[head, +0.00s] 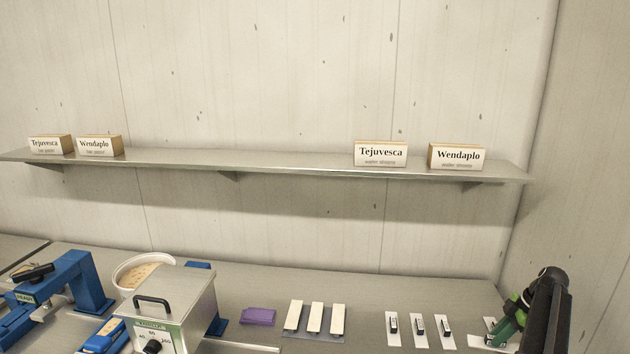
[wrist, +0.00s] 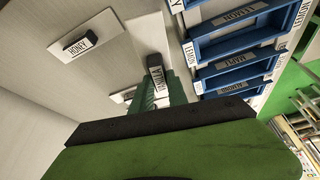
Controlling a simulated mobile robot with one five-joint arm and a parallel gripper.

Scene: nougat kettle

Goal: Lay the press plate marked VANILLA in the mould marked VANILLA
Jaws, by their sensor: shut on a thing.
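My gripper (wrist: 158,92) is shut on the dark handle of the press plate marked VANILLA (wrist: 157,76). The handle's white label faces the wrist camera. In the head view my gripper (head: 508,322) is low at the right end of the worktop, over a white plate (head: 490,324). I cannot tell whether the held plate is clear of the worktop. Several blue moulds stand to the right in the wrist view, with labels that look like LEMON (wrist: 239,14), MAPLE (wrist: 236,58) and ALMOND (wrist: 231,88). I see no mould label reading VANILLA.
A white press plate marked HONEY (wrist: 78,45) lies left of my gripper. Three white plates with dark handles (head: 418,326) lie left of my arm. Further left are three white bars (head: 315,318), a purple cloth (head: 258,316) and a metal box with a dial (head: 170,300). A shelf (head: 270,161) runs above.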

